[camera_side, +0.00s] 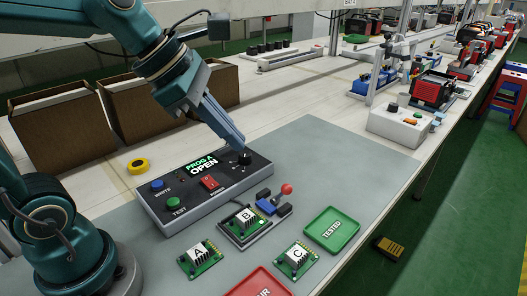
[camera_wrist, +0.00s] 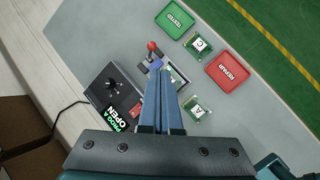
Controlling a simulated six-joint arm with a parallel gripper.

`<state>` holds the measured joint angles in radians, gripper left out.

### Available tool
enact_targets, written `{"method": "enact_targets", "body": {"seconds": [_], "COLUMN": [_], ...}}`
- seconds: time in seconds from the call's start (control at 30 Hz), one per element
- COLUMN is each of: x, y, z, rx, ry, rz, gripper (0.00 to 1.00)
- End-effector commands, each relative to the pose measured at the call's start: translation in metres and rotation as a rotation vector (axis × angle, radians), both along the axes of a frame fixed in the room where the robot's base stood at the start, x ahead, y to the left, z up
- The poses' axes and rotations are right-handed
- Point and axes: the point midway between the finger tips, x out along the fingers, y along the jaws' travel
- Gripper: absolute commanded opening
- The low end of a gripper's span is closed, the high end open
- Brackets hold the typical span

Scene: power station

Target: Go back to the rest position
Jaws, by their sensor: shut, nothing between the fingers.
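My gripper (camera_side: 238,143) is shut and empty, with its tips close to the black knob (camera_side: 244,158) on the dark control box (camera_side: 208,218); in the side view I cannot tell if they touch. In the wrist view my gripper (camera_wrist: 168,72) points over the mat, and the knob (camera_wrist: 112,84) shows apart from it, to the left. The box display (camera_side: 201,164) reads "PROG A OPEN". Board B (camera_side: 243,219) sits in a dark holder in front of the box. Boards A (camera_side: 200,256) and C (camera_side: 295,258) lie on the grey mat.
The lever fixture with a red ball (camera_side: 287,189) stands right of the box. A green TESTED tray (camera_side: 332,229) and a red REPAIR tray (camera_side: 258,284) lie nearby. A yellow tape roll (camera_side: 138,166) and brown bins (camera_side: 67,131) are behind. The mat's right part is clear.

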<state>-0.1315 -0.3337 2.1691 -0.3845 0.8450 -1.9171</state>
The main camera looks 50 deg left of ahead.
Motion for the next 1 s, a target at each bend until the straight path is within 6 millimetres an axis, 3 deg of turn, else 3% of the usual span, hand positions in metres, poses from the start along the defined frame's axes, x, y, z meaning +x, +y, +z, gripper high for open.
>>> {"method": "enact_targets", "body": {"seconds": [0.27,0.37,0.7,1.0], "x": [-0.001,-0.013,-0.066,-0.092], "y": [-0.003,-0.007,0.003,0.019], "z": [0.004,0.008,-0.017,-0.041], "rx": [0.002,0.04,0.644,1.075], "ry": [-0.018,-0.053,-0.201,-0.227], "rz": [-0.012,-0.061,-0.891,-1.616], "gripper": [0.0,0.0,0.0,0.0]}}
